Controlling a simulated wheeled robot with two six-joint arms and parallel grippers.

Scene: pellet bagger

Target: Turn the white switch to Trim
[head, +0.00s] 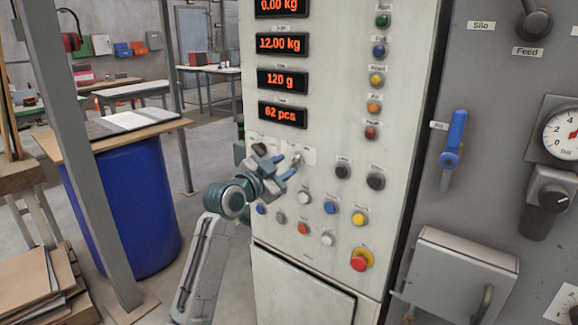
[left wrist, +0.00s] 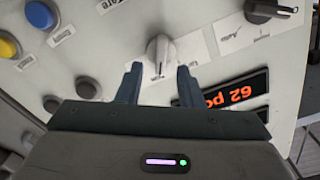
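The white switch (head: 297,160) is a small rotary knob on the pale control panel, below the "62 pcs" display. In the left wrist view the white switch (left wrist: 160,48) stands just beyond my fingertips, roughly centred between them, with a white label plate around its base. The label words there are too small to read surely. My left gripper (head: 284,166) is in front of the panel beside the switch. Its two fingers (left wrist: 158,76) are apart with a gap between them, and no contact with the switch is visible. My right gripper is not in view.
A black knob (left wrist: 265,10) sits close to the switch. Black knobs (head: 343,171), coloured buttons (head: 330,207) and a red emergency stop (head: 361,260) are lower or to the right. A blue-handled valve (head: 453,138) is on the grey cabinet. A blue barrel (head: 125,205) stands left.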

